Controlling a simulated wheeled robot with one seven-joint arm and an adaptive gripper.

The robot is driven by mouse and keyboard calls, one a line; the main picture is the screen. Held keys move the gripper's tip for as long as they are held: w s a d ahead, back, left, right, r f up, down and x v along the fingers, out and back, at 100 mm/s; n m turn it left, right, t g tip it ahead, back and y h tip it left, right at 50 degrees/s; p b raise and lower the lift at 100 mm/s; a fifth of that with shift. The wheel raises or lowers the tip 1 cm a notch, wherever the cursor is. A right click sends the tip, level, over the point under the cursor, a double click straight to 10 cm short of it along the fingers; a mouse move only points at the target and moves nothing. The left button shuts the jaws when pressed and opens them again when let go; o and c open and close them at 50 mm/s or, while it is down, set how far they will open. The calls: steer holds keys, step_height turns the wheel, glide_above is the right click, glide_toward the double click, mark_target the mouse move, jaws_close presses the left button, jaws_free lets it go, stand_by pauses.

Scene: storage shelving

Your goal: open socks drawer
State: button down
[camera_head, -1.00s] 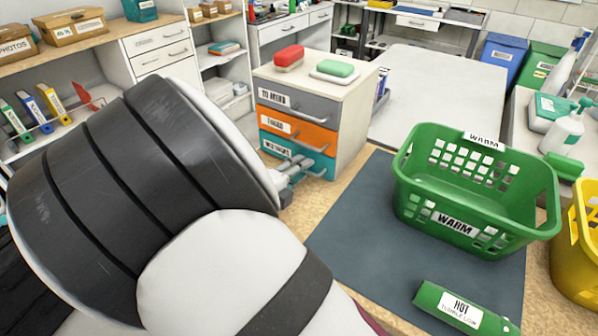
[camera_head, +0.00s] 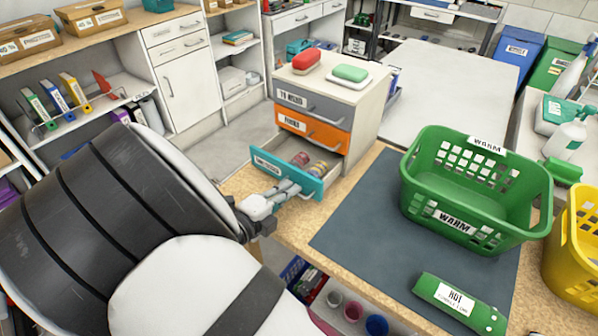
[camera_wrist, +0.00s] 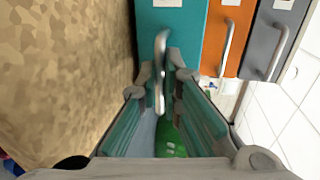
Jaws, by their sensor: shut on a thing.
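A small drawer unit (camera_head: 362,125) stands on the worktop with a grey drawer (camera_head: 325,108), an orange drawer (camera_head: 330,136) and a teal bottom drawer (camera_head: 292,179). The teal drawer is pulled out, and rolled items (camera_head: 301,158) show inside it. Its label is too small to read surely. My gripper (camera_head: 302,188) is at the teal drawer's front. In the wrist view, my gripper (camera_wrist: 161,80) has its fingers on both sides of the metal bar handle (camera_wrist: 160,62) and is shut on it. The grey and orange drawers are shut.
A red brush (camera_head: 306,61) and a green soap-like block (camera_head: 350,73) lie on top of the unit. A green basket (camera_head: 470,205) stands right on a dark mat (camera_head: 350,235), with a green container (camera_head: 460,303) in front. A yellow basket (camera_head: 575,240) is at far right.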

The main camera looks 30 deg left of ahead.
steer(key=shift+f+p+v, duration=0.15)
steer(key=shift+p+v, duration=0.05)
steer(key=shift+v, duration=0.55)
steer(key=shift+f+p+v, duration=0.15)
steer(key=shift+v, duration=0.55)
steer(key=shift+s, duration=0.1)
steer(key=c, duration=1.8)
jaws_free()
